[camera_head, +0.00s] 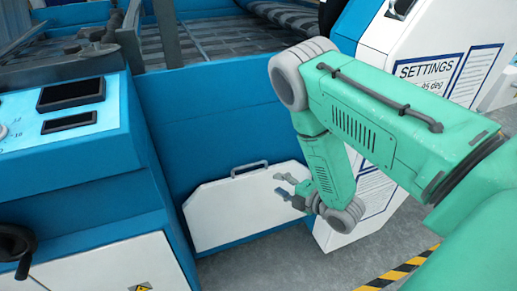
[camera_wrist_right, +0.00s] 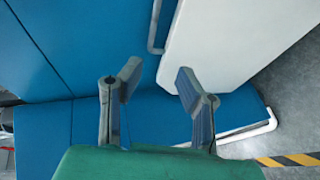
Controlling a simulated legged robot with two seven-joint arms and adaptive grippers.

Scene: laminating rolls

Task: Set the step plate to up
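The step plate looks to be the white panel (camera_head: 235,212) with cut corners, low on the blue machine front in the head view. A grey bar handle (camera_head: 249,168) stands at its top edge. My right gripper (camera_head: 282,188) is in front of the plate's right part, below and right of the handle. In the wrist view the right gripper (camera_wrist_right: 158,78) has its two fingers apart with nothing between them. The white plate (camera_wrist_right: 225,40) and its handle (camera_wrist_right: 154,28) lie beyond the fingertips there. No contact shows. My left gripper is not in view.
A blue console (camera_head: 75,130) with dark displays and a black handwheel (camera_head: 17,245) stands at the left. A white cabinet marked SETTINGS (camera_head: 420,45) is at the right, behind my right arm. Grey floor (camera_head: 290,265) with yellow-black tape (camera_head: 400,272) is in front.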

